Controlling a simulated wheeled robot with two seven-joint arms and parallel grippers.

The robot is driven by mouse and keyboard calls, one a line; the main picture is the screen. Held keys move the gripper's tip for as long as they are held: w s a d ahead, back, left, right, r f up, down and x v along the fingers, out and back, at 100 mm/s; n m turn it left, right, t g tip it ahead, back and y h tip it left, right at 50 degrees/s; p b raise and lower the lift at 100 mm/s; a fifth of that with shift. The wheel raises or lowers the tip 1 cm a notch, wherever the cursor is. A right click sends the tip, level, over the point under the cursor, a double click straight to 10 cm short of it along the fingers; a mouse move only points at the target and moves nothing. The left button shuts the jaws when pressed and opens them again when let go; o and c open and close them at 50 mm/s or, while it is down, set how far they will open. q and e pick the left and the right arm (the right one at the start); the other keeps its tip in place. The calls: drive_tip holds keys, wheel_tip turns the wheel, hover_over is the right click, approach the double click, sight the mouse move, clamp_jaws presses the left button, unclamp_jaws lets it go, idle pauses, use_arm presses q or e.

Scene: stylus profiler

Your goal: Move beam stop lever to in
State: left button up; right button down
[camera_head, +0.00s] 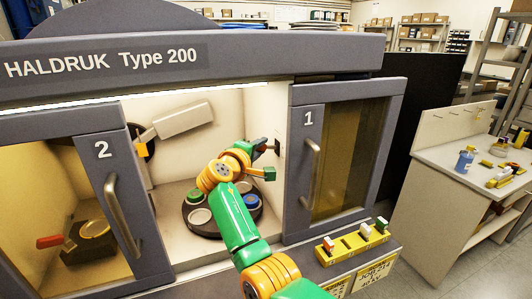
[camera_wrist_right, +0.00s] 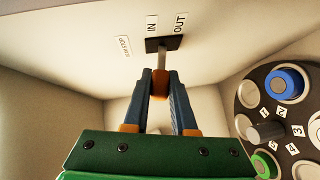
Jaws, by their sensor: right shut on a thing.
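The beam stop lever (camera_wrist_right: 162,58) is a short metal shaft with an orange knob. It comes out of a dark slotted plate (camera_wrist_right: 165,43) on the chamber wall, with IN and OUT labels beside it and a BEAM STOP label to the left. My right gripper (camera_wrist_right: 160,84) is shut on the knob, with a blue finger on each side. The shaft stands near the middle of the plate in this view; I cannot tell its exact setting. In the head view my right gripper (camera_head: 264,146) reaches the right inner wall, and the lever is hard to make out. My left gripper is not in view.
A dark carousel (camera_wrist_right: 244,97) with blue and green round holders sits on the chamber floor, below my arm in the head view. Door 1 (camera_head: 300,180) is just right of my arm. Door 2 (camera_head: 108,205) is at left. A yellow block panel (camera_head: 352,246) sits in front.

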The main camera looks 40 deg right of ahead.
drive_tip(key=shift+r+m+y+p, duration=0.4)
drive_tip(key=shift+r+p, duration=0.2)
drive_tip(key=shift+p, duration=0.1)
drive_tip(key=shift+d+m+g+y+p, duration=0.15)
drive_tip(key=shift+m+g+y+p, duration=0.15)
drive_tip(key=shift+y+p, duration=0.35)
drive_tip(key=c, duration=0.7)
unclamp_jaws()
